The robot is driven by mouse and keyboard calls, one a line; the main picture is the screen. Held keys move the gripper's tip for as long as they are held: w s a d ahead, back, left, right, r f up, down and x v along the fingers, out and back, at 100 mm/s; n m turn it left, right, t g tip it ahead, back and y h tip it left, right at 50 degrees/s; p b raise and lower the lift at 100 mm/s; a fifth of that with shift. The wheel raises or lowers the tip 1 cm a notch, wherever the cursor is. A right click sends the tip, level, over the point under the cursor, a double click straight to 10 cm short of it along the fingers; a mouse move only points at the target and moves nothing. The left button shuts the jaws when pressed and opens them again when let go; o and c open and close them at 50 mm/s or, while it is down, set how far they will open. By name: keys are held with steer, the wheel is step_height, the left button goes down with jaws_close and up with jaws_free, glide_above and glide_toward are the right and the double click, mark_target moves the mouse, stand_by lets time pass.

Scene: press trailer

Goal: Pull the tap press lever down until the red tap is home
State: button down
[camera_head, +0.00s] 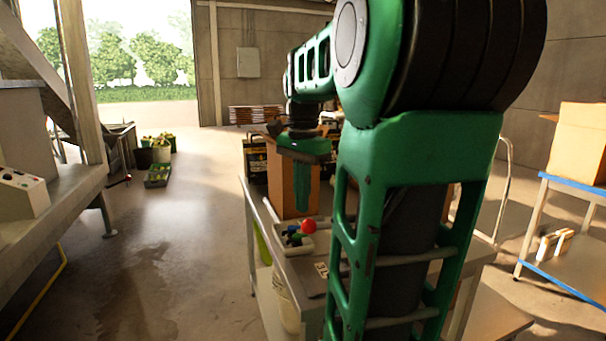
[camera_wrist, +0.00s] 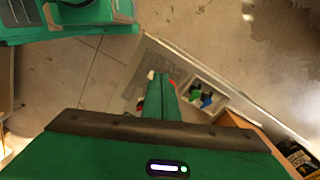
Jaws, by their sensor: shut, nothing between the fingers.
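A round red knob (camera_head: 308,227) shows above the front part of the trailer bench in the head view. I cannot tell whether it belongs to the press lever, and no press frame or red tap is clearly visible. My gripper (camera_head: 302,211) points down just above and slightly left of the knob in the picture. Its green fingers are together with nothing between them. In the wrist view my gripper (camera_wrist: 159,76) hangs over the bench, and small bits of red (camera_wrist: 173,84) show beside the fingers, mostly hidden by them.
A pale tray (camera_head: 292,243) with green, blue and dark pieces sits on the bench (camera_head: 290,268); the tray also shows in the wrist view (camera_wrist: 218,97). A cardboard box (camera_head: 283,185) stands behind the gripper. My arm hides the bench's right side. Open floor (camera_head: 180,240) lies left.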

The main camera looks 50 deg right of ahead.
mark_target(307, 222)
steer(key=w+d+r+m, duration=0.2)
steer(key=d+r+m, duration=0.2)
steer(key=d+r, duration=0.1)
steer(key=shift+f, duration=6.95)
steer(key=shift+r, duration=5.05)
steer(key=shift+a, duration=0.1)
